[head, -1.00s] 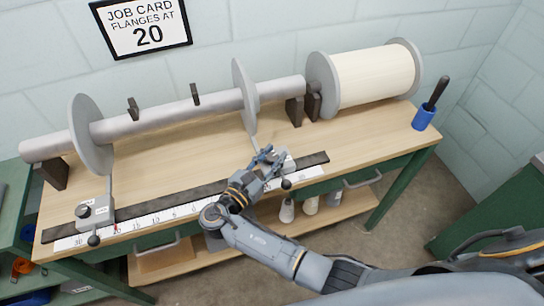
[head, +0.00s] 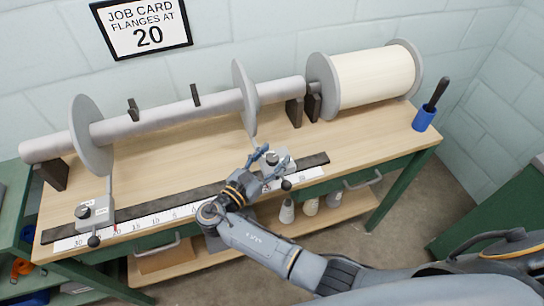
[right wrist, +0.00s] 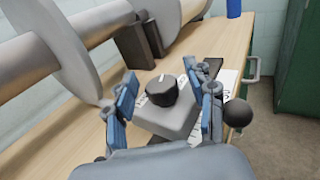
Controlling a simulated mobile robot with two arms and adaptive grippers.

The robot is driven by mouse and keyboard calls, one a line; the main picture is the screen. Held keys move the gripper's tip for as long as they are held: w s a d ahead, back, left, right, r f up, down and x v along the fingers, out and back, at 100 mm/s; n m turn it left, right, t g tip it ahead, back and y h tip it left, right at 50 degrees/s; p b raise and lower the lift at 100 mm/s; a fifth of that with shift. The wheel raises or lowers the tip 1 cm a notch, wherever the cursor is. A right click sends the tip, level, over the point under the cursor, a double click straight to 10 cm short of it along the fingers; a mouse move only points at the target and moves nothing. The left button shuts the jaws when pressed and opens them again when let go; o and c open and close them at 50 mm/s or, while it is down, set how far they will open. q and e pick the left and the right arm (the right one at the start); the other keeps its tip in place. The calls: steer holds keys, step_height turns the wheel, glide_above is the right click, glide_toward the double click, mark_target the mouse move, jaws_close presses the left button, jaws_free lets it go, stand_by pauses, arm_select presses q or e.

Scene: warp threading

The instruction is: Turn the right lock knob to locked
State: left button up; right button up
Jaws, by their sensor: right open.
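The right lock knob (right wrist: 161,90) is a black round knob with a white mark, on top of a grey block (right wrist: 175,118) on the dark rail. In the head view the knob (head: 272,158) shows just right of my right gripper (head: 262,166). My right gripper is open. In the right wrist view its blue fingers (right wrist: 168,100) stand on either side of the knob, apart from it. The white mark points roughly away from the gripper; the lock label cannot be read. My left gripper is not in view.
A black ball handle (right wrist: 237,112) sticks out beside the block. A large grey flange (head: 245,97) on the roller stands behind. The left lock block (head: 95,213) sits at the rail's left end. A blue cup (head: 423,120) stands far right.

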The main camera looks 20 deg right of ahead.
mark_target(272, 158)
step_height(272, 158, up, 10)
steer(key=shift+r, duration=0.1)
stand_by(0.4)
